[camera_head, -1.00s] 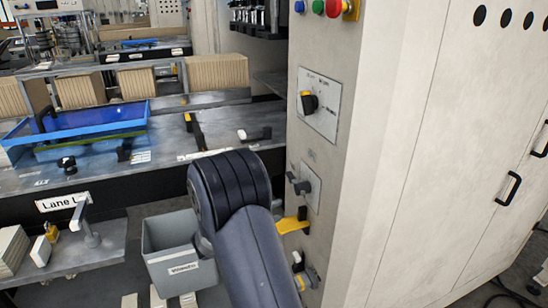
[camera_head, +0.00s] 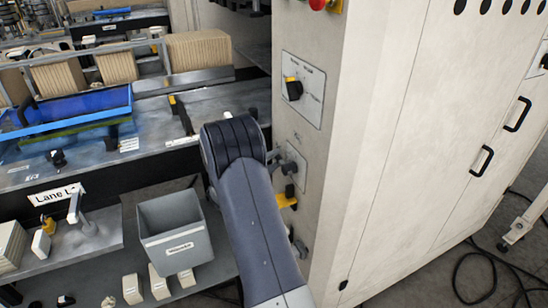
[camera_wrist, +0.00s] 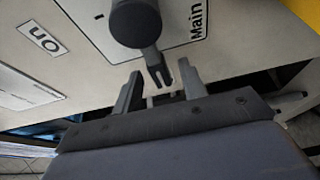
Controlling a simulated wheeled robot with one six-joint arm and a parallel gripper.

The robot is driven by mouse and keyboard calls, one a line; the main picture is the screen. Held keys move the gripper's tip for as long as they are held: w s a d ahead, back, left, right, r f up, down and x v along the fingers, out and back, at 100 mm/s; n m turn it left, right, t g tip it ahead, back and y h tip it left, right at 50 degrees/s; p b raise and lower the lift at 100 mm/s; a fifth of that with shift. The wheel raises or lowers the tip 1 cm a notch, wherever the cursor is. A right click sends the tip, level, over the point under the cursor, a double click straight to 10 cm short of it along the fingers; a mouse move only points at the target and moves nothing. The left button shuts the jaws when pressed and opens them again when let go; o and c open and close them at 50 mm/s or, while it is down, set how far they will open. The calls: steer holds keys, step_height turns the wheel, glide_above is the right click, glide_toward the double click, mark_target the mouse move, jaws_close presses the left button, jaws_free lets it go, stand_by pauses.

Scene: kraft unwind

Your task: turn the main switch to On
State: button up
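The main switch (camera_wrist: 137,22) is a dark round knob with a lever that points down in the wrist view. It sits on a white plate marked "Main" (camera_wrist: 198,20). An "On" label (camera_wrist: 42,40) is on the panel to the left of the lever. My gripper (camera_wrist: 160,70) is open. Its two fingers are apart, one on each side of the lever's forked tip, with gaps on both sides. Whether the tip reaches in depth between them is hard to tell.
A grey bin (camera_head: 176,238) stands to the left, by a bench with a blue tray (camera_head: 75,108). A cable (camera_head: 470,265) lies on the floor at right.

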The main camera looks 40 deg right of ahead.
steer(key=shift+w+d, duration=0.1)
steer(key=shift+d, duration=0.35)
steer(key=shift+c, duration=0.2)
jaws_close()
